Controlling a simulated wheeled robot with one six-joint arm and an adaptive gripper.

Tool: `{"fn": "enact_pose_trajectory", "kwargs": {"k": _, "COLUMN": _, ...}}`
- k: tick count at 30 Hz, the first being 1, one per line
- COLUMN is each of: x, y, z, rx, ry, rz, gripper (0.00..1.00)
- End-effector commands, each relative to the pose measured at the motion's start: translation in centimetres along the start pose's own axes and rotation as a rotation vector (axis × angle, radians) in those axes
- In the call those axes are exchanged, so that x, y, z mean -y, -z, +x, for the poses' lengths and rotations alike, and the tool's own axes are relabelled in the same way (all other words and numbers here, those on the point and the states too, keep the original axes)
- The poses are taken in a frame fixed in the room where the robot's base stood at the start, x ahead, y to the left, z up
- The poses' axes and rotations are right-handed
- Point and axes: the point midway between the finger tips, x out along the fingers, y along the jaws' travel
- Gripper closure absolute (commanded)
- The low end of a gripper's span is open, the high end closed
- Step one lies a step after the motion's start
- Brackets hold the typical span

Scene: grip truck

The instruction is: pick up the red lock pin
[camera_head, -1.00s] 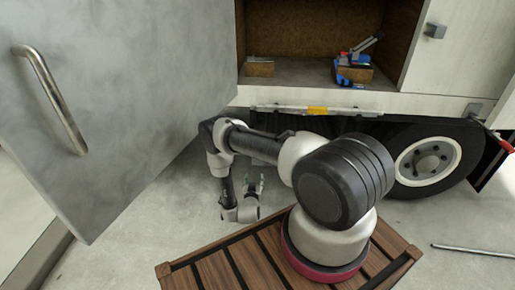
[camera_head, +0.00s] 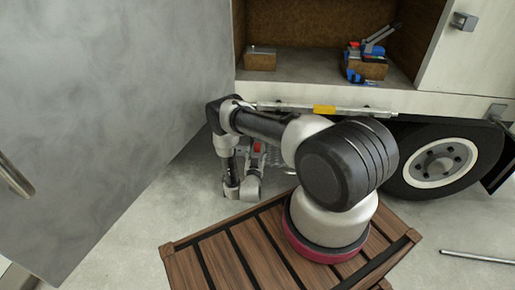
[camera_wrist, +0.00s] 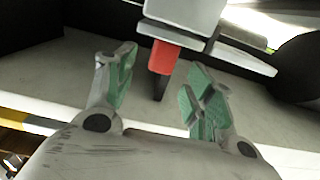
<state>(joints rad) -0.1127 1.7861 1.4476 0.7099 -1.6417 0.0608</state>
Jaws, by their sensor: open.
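The red lock pin (camera_wrist: 163,58) hangs below a grey bracket (camera_wrist: 185,14) in the wrist view, with a dark tip pointing down. My gripper (camera_wrist: 161,76) is open, its two green-padded fingers apart on the left and right of the pin in the picture. I cannot tell how deep the pin sits between them, and no contact shows. In the head view, a small red patch (camera_head: 257,147), seemingly the pin, shows under the truck edge.
A large grey door panel (camera_head: 110,120) with a handle (camera_head: 14,178) fills the left. The truck wheel (camera_head: 440,162) stands at right. A slatted wooden platform (camera_head: 205,268) lies below. An open compartment (camera_head: 300,68) holds a block and a blue tool. A rod (camera_head: 478,257) lies on the floor.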

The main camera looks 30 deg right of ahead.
Motion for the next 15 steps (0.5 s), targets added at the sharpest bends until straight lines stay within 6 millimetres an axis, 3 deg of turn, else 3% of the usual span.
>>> {"fn": "enact_pose_trajectory", "kwargs": {"k": 10, "x": 0.0, "y": 0.3, "z": 4.6, "rx": -0.001, "ry": -0.002, "rz": 0.002, "gripper": 0.46}}
{"fn": "enact_pose_trajectory", "kwargs": {"k": 15, "x": 0.1, "y": 0.3, "z": 5.5, "rx": 0.001, "ry": 0.001, "rz": -0.001, "gripper": 0.46}}
